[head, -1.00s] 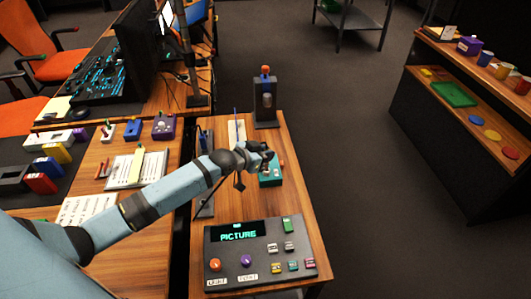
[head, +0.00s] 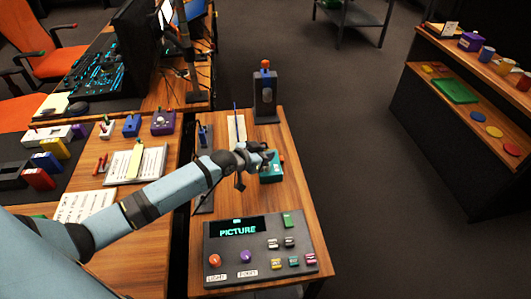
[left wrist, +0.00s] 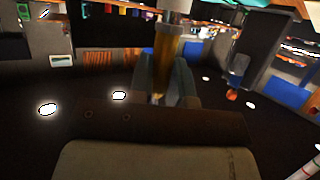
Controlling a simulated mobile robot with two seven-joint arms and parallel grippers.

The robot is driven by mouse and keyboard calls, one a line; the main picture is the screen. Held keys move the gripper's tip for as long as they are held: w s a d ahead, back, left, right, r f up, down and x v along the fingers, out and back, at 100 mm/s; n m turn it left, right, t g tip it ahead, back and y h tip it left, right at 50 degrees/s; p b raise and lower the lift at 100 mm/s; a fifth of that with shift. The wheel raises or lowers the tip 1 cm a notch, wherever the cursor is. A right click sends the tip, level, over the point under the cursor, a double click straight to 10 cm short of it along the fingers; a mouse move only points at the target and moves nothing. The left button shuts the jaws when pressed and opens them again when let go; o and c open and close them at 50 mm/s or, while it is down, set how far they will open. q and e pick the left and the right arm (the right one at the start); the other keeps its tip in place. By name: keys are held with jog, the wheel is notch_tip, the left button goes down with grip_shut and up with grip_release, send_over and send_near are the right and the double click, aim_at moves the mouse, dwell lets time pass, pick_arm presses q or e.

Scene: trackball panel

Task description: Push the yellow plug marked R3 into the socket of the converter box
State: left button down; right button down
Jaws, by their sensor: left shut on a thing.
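In the head view my left gripper (head: 264,157) is over the teal box (head: 271,173) on the narrow wooden table, which I take to be the converter box. In the left wrist view the left gripper (left wrist: 163,88) is shut on a yellow, brownish-looking piece (left wrist: 163,68), probably the plug. A pale shaft rises above that piece. I cannot read an R3 mark, and the socket is hidden by the gripper. Whether the plug touches the box cannot be told. My right gripper is not in view.
A grey control panel (head: 262,274) with buttons and a PICTURE display stands nearer on the same table. A dark stand with an orange top (head: 265,92) is behind the box. A shelf (head: 470,140) is at the right, with open floor between.

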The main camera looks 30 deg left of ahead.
pick_arm(q)
jog(key=shift+f, duration=0.25)
jog(key=c, duration=1)
grip_release()
jog(key=v, duration=1.4)
jog(key=shift+w+r, duration=0.1)
jog(key=shift+p, duration=0.35)
